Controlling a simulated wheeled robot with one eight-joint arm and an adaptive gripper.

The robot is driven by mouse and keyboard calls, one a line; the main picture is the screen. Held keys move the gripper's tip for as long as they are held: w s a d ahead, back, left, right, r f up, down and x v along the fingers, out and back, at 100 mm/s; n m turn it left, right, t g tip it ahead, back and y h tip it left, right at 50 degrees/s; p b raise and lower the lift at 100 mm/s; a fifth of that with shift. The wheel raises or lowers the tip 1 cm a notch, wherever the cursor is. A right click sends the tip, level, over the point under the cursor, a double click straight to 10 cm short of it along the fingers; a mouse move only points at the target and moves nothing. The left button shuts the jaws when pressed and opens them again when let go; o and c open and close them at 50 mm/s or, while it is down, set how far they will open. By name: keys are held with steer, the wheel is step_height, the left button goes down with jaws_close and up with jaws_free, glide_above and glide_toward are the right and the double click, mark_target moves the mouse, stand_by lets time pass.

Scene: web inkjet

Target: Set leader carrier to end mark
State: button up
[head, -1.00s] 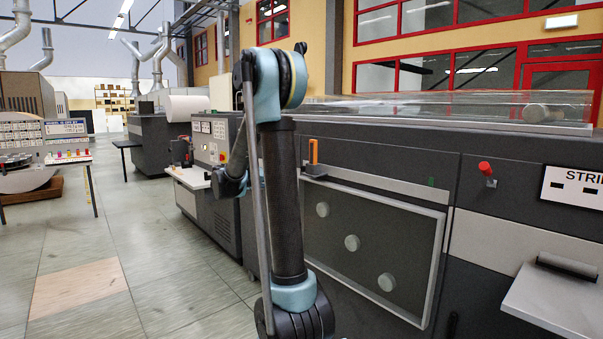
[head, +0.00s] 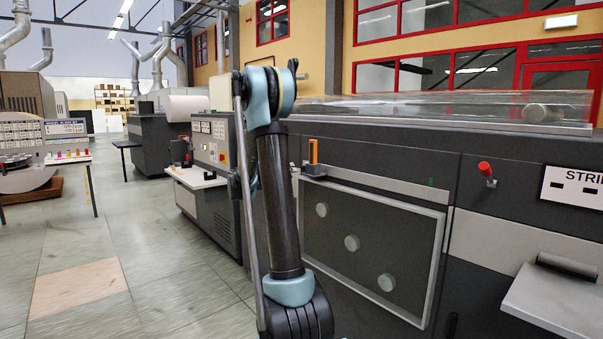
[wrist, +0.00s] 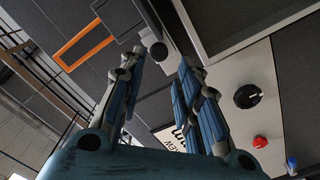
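The carrier, an orange upright handle on a dark block (head: 315,158), sits at the left end of the pale rail (head: 385,182) on the dark machine's front. A small green mark (head: 431,182) shows near the rail's right end; I take it as the end mark. In the wrist view an orange loop handle (wrist: 90,48) shows at upper left, beyond the left finger. My gripper (wrist: 160,62) is open, with nothing between its fingers, and apart from the handle. In the head view my arm hides the gripper.
A framed grey panel (head: 368,250) with round knobs lies below the rail. A red-tipped lever (head: 486,172) and a protruding grey shelf (head: 555,300) are to the right. In the wrist view a black knob (wrist: 248,96) and a red button (wrist: 260,141) show.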

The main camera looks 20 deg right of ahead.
mark_target(302, 169)
steer(key=x, duration=0.8)
steer(key=shift+w+d, duration=0.15)
steer(key=shift+d, duration=0.1)
jaws_close()
